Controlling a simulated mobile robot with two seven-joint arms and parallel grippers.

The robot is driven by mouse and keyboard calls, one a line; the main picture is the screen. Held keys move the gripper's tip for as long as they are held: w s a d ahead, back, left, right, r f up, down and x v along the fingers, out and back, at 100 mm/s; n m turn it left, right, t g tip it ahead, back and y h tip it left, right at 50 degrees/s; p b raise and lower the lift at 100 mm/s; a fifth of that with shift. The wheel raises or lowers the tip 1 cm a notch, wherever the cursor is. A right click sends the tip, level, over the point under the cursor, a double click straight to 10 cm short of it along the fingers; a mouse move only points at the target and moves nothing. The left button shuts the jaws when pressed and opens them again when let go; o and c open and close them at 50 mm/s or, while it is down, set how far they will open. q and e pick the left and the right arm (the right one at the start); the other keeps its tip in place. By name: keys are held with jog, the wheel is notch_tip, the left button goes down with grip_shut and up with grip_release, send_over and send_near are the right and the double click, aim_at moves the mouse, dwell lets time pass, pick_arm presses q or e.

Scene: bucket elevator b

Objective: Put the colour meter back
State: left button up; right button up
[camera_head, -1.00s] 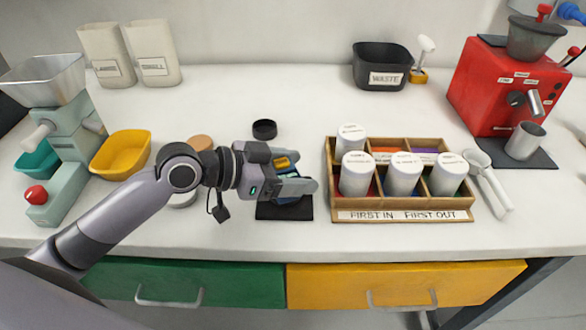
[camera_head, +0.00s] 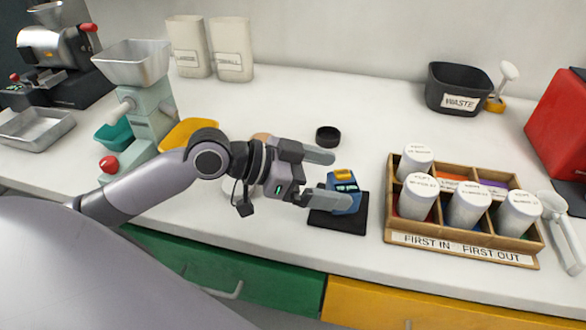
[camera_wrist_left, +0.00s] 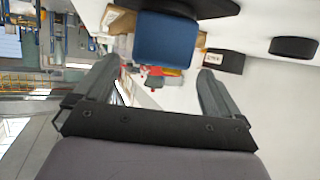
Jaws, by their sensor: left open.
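The colour meter (camera_head: 346,192) is a blue block with a yellow top and stands on a black mat (camera_head: 350,224) near the table's front edge. My left gripper (camera_head: 334,180) is open just left of it in the head view, its lower fingertip in front of the meter's left side. In the left wrist view the blue body of the meter (camera_wrist_left: 166,40) shows ahead of the open fingers (camera_wrist_left: 160,68), with a gap to them. The mat (camera_wrist_left: 190,6) shows there behind it. My right gripper is not in view.
A wooden rack (camera_head: 460,245) with several white canisters stands right of the mat. A black round lid (camera_head: 327,136) lies behind the meter. A waste bin (camera_head: 458,88) stands at the back. The table between lid and bin is clear.

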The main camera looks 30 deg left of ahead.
pick_arm(q)
jog(key=b+v, duration=0.1)
jog(key=v, duration=0.5)
jog(key=shift+s+a+r, duration=0.15)
jog(key=shift+s+a, duration=0.1)
dwell(0.3)
